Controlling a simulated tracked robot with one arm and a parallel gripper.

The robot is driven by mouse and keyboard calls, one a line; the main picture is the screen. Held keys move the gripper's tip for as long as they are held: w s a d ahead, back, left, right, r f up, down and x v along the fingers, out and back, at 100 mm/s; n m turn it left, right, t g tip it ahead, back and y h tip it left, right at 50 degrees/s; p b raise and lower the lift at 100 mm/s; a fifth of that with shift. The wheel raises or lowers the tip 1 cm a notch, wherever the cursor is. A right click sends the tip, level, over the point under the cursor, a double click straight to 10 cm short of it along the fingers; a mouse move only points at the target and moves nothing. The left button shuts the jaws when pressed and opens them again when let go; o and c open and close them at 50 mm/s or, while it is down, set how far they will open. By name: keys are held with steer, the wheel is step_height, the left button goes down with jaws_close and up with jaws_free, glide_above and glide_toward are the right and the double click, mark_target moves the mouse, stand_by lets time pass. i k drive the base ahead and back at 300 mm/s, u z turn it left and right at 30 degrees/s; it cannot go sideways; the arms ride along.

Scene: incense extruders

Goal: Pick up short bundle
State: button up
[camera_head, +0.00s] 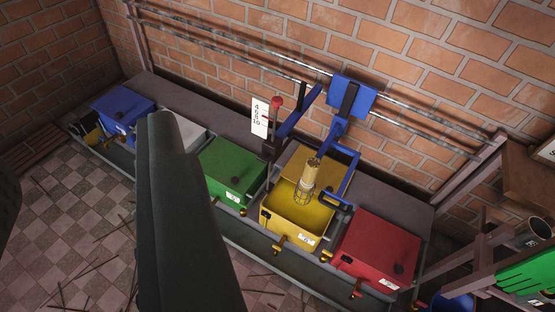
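A pale cylindrical bundle (310,176) stands upright in a wire holder (303,195) over the open yellow box (283,215). It may be the short bundle; I cannot judge its length against another. A long dark part of my gripper (178,215) rises in the left-middle foreground, left of the bundle and apart from it. Another dark shape shows at the far left edge. The fingertips cannot be made out clearly, and nothing is seen held.
A row of lidded boxes, blue (122,107), white (180,132), green (232,167) and red (376,248), sits in a grey trough by the brick wall. A blue lever frame (339,130) and rails (400,123) stand behind. Thin sticks (95,268) litter the tiled floor.

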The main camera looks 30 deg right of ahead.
mark_target(313, 164)
steer(key=z, duration=0.35)
steer(key=i, duration=1.3)
steer(key=z, duration=0.8)
